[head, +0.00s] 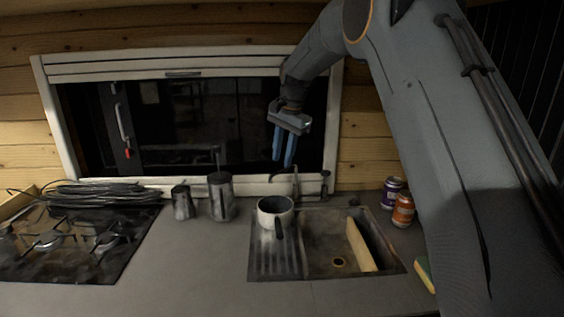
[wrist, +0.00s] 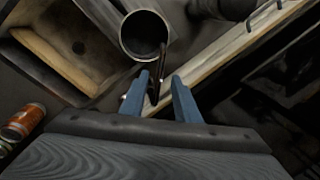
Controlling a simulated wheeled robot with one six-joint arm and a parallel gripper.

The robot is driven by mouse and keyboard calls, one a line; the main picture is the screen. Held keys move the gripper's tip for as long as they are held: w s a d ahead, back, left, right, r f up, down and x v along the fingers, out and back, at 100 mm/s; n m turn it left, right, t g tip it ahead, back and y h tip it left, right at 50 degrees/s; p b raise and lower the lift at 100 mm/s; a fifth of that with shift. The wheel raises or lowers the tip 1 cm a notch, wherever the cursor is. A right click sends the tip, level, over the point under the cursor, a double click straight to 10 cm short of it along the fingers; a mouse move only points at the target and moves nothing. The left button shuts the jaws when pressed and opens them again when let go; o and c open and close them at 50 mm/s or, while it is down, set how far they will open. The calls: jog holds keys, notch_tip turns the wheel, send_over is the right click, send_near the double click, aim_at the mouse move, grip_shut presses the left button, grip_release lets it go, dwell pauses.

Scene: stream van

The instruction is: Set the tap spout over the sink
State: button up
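The sink (head: 318,262) is set in the counter with its basin at right and a ribbed drainboard at left. The dark tap (head: 296,181) stands at the back of the sink by the window sill; its spout appears to point left, toward the mug, rather than over the basin. My gripper (head: 283,163) hangs above the tap, blue fingers pointing down, open. In the wrist view the dark tap (wrist: 155,88) shows between or just beyond the fingertips (wrist: 160,80); I cannot tell whether they touch. The sink basin (wrist: 45,70) is at upper left there.
A wooden board (head: 360,245) leans in the basin. Two grey canisters (head: 221,198) and a hob (head: 75,245) are at left.

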jog(key=shift+w+a+f+p, duration=0.1)
jog(key=shift+f+p, duration=0.1)
jog(key=shift+f, duration=0.6)
jog(key=shift+w+a+f+p, duration=0.1)
jog(key=shift+f+p, duration=0.05)
jog(key=shift+f, duration=0.65)
grip_shut()
